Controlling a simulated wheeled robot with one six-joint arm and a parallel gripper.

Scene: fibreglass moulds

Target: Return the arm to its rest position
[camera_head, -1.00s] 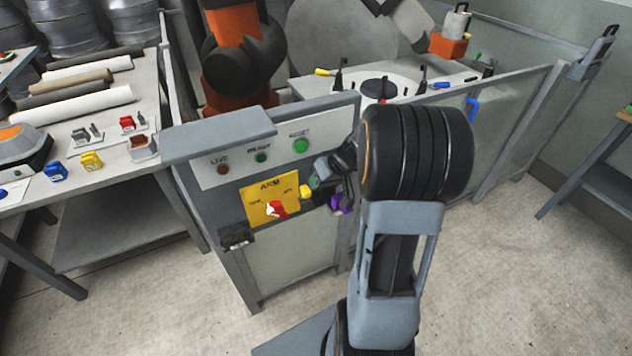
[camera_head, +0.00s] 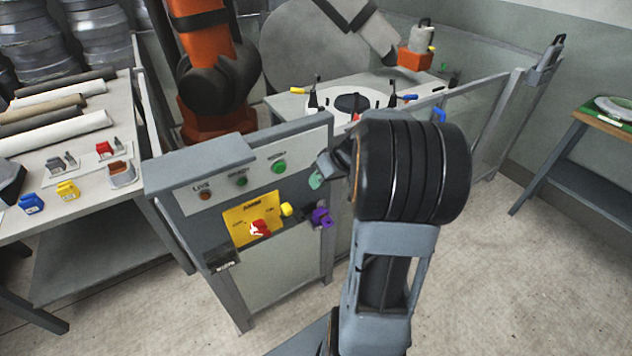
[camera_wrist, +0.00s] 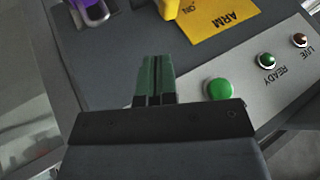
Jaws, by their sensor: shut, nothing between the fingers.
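My gripper (camera_wrist: 155,80) shows in the wrist view as two green fingers pressed together, with nothing between them. In the head view it is mostly hidden behind my dark wrist; a bit of green (camera_head: 315,181) shows at the right of the control panel. The arm stands bent in front of the panel. In the wrist view the fingers hang over the grey panel face, beside the green button (camera_wrist: 219,89) and apart from the yellow ARM plate (camera_wrist: 220,32).
The control box (camera_head: 240,145) carries a red switch (camera_head: 260,229), a yellow piece (camera_head: 286,209) and a purple padlock-like piece (camera_head: 322,217). A fence (camera_head: 480,130) runs to the right. A table (camera_head: 100,215) stands left, another table (camera_head: 590,122) right. Floor at right is clear.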

